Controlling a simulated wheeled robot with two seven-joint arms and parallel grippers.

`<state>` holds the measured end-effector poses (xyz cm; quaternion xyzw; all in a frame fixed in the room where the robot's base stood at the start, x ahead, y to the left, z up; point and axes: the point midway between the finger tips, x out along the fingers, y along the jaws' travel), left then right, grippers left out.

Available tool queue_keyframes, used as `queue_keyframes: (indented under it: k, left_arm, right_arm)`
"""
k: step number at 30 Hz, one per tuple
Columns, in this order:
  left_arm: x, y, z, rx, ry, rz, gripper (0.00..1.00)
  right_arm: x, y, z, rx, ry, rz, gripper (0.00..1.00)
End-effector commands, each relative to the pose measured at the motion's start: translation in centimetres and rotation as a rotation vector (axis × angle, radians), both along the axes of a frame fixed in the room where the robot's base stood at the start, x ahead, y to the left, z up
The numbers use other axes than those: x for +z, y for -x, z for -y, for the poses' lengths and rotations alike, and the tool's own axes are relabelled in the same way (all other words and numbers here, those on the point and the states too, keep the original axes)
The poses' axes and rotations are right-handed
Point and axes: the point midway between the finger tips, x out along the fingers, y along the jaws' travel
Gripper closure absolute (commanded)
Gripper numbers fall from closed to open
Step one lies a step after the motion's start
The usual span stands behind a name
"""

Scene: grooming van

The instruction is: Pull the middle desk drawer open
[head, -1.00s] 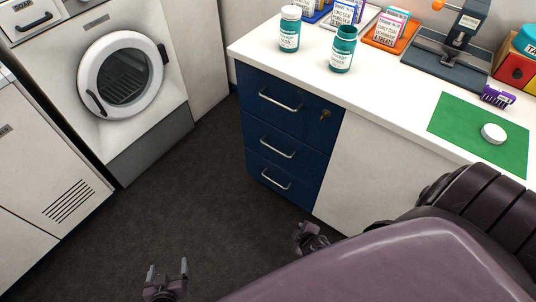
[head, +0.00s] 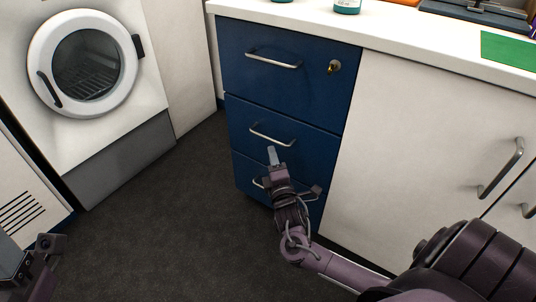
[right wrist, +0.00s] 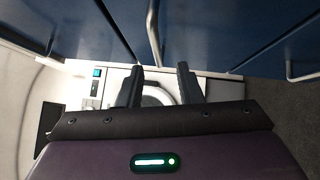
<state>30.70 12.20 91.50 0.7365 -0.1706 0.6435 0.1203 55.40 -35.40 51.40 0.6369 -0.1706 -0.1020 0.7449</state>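The navy desk drawer unit has three stacked drawers, all closed. The middle drawer (head: 310,143) has a silver bar handle (head: 271,135), and its front is flush with the others. My right gripper (head: 294,172) is open and empty in front of the unit, just below the middle handle in the head view. In the right wrist view its two spread fingers (right wrist: 159,72) point along the drawer fronts, and a bar handle (right wrist: 153,35) shows between and beyond their tips. Contact is not visible. My left gripper (head: 32,258) is partly cut off at lower left.
The top drawer (head: 300,75) has a handle and a key in its lock. The bottom drawer's handle is partly hidden by my right gripper. A white cabinet (head: 420,130) with handles stands right, a round-doored machine (head: 85,65) left. Dark floor (head: 160,230) is free between.

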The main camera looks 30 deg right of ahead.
Motion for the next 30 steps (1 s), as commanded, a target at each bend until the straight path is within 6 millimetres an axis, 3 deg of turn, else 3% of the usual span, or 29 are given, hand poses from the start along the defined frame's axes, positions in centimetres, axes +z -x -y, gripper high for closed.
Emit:
queue_keyframes:
  k: [5, 18, 29, 30]
  left_arm:
    - [0.0, 1.0, -0.3, -0.002, 0.011, 0.037, 0.19]
    - [-1.1, 1.0, -0.2, 0.0, 0.008, 0.066, 0.19]
    - [-1.0, 1.0, -0.2, 0.0, 0.007, 0.069, 0.19]
    - [-1.0, 1.0, -0.2, 0.0, 0.007, 0.069, 0.19]
  right_arm:
    - [0.5, -1.0, 0.4, -0.004, 0.017, 0.015, 0.67]
    - [1.2, -6.7, 2.7, -0.003, 0.014, 0.011, 0.67]
    - [1.4, -7.2, 2.9, -0.003, 0.012, 0.01, 0.67]
    - [1.4, -7.2, 2.9, -0.003, 0.012, 0.01, 0.73]
